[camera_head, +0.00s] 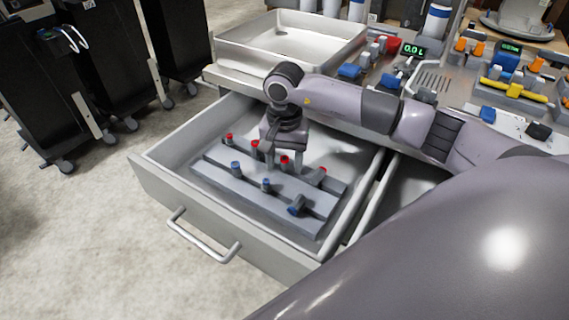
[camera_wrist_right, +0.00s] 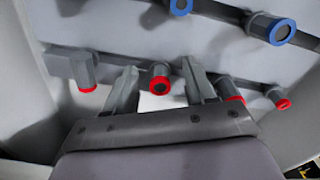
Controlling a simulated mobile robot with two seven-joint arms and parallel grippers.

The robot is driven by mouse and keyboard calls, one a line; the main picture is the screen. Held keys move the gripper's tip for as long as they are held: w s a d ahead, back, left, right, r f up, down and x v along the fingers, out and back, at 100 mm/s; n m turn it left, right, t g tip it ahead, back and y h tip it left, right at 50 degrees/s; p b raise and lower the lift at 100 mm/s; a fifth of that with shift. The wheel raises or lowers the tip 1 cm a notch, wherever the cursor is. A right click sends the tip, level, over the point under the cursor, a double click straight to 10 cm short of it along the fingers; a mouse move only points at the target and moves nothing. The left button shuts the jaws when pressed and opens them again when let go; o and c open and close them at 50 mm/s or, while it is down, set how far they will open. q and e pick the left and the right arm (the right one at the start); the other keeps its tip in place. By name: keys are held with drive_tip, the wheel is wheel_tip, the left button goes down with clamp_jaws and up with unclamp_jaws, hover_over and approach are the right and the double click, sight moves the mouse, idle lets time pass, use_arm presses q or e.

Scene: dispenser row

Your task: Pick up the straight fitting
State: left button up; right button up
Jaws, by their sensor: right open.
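Several short grey fittings stand in a grey two-row rack (camera_head: 222,179) inside the open drawer. The back row has red ends, the front row blue ends. Most look like straight upright cylinders; a front blue-ended one (camera_head: 297,205) and the right red-ended one (camera_head: 321,172) look angled. My right gripper (camera_head: 284,165) points down over the back row, open. In the right wrist view its fingers (camera_wrist_right: 159,70) stand either side of a red-ended straight fitting (camera_wrist_right: 159,83), with gaps visible. That fitting's red top also shows in the head view (camera_head: 285,160). My left gripper is out of view.
The drawer's walls (camera_head: 155,178) surround the rack, with its handle (camera_head: 205,240) at the front. An empty metal tray (camera_head: 290,45) sits on the counter behind. Dispensers and a green display (camera_head: 413,50) stand at the back right. Dark wheeled cabinets (camera_head: 100,60) stand at the left.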

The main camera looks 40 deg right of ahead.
clamp_jaws()
